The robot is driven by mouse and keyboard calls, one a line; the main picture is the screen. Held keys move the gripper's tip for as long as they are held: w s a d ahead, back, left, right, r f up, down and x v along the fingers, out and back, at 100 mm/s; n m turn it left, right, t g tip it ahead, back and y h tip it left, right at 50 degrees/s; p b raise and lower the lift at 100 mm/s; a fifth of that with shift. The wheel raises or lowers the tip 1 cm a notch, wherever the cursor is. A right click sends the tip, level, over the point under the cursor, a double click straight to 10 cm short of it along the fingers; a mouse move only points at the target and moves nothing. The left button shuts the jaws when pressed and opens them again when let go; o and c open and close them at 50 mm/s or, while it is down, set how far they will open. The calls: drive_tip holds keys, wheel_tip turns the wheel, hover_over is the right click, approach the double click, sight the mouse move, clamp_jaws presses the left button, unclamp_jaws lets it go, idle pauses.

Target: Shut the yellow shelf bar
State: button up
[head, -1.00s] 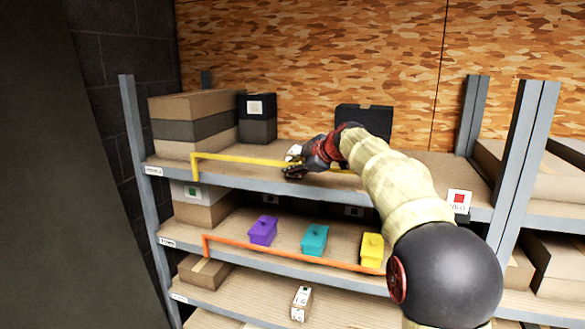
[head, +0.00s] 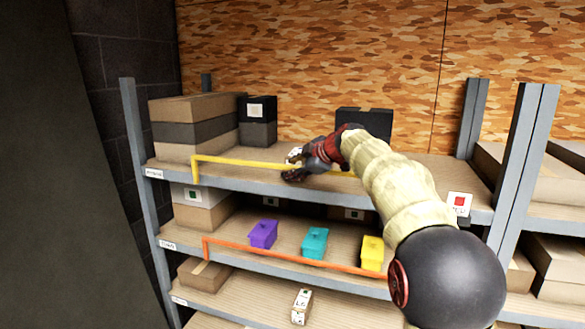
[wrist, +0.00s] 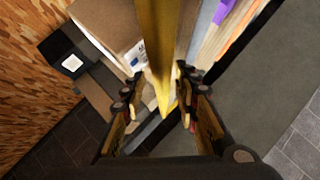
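The yellow shelf bar (head: 235,160) runs along the front of the top shelf (head: 300,185), with its bent left end close to the left post. My gripper (head: 291,165) is at the bar's middle-right stretch, and my arm hides part of the bar to the right. In the wrist view, the yellow bar (wrist: 155,35) passes between the two fingers of my gripper (wrist: 155,85). The fingers stand apart, one on each side of it, with a gap visible. I cannot tell whether either finger touches the bar.
Stacked boxes (head: 190,125) and a black box (head: 257,120) stand on the top shelf at left; another dark box (head: 365,120) is behind my arm. Below, an orange bar (head: 290,254) fronts purple (head: 263,234), teal (head: 315,243) and yellow (head: 372,253) bins.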

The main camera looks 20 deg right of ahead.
drive_tip(key=v, duration=1.2)
drive_tip(key=s+a+m+t+h+b, duration=0.1)
drive_tip(key=s+a+m+t+b, duration=0.4)
drive_tip(key=b, duration=0.6)
drive_tip(key=s+d+f+m+g+h+b, duration=0.1)
drive_tip(key=s+d+f+m+h+b, duration=0.15)
drive_tip(key=s+f+b, duration=0.4)
drive_tip(key=s+d+f+m+h+b, duration=0.1)
drive_tip(key=s+f+m+h, duration=0.2)
drive_tip(key=f, duration=0.6)
drive_tip(key=s+d+f+m+g+h+b, duration=0.1)
drive_tip(key=s+f+m+h+b, duration=0.15)
drive_tip(key=s+f+b, duration=0.4)
drive_tip(key=s+a+f+g+y+b, duration=0.1)
drive_tip(key=s+a+f+g+b, duration=0.2)
drive_tip(key=s+f, duration=0.4)
drive_tip(key=s+a+f+m+g+y+b, duration=0.1)
drive_tip(key=s+f, duration=0.7)
drive_tip(key=f, duration=1.3)
drive_tip(key=s+a+f+g+y+b, duration=0.3)
drive_tip(key=s+a+f+b, duration=0.3)
drive_tip(key=f, duration=0.8)
drive_tip(key=shift+s+a+m+g, duration=0.4)
drive_tip(key=shift+s+a+g, duration=0.5)
drive_tip(key=shift+s, duration=0.3)
